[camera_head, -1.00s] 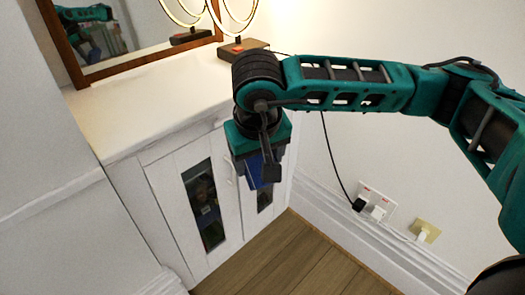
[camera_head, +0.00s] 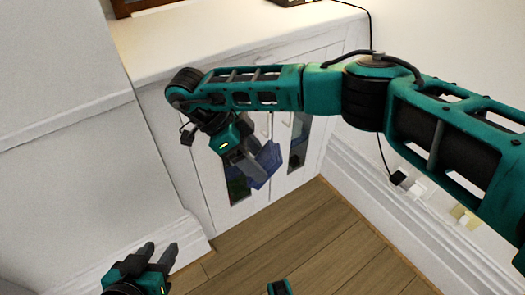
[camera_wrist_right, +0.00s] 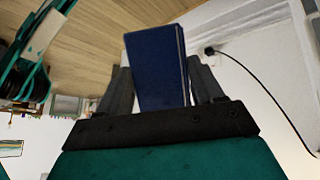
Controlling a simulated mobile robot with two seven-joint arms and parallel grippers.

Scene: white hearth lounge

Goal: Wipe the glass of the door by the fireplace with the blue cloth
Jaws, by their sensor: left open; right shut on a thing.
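The blue cloth (camera_head: 266,163) is held by my right gripper (camera_head: 251,163), in front of the white cabinet's doors. In the right wrist view the cloth (camera_wrist_right: 155,68) is a stiff, flat dark-blue block between the two fingers. The left door's narrow glass (camera_head: 236,186) is partly hidden by my right gripper. The right door's glass (camera_head: 299,143) shows to the right of the cloth. I cannot tell whether the cloth touches a door. My left gripper (camera_head: 158,251) is open and empty, low at the left.
The white cabinet (camera_head: 225,40) has a clear top near its front. A white stepped wall (camera_head: 65,130) stands to its left. Wooden floor (camera_head: 305,235) is clear below. A black cable runs to wall sockets (camera_head: 420,188) at the right.

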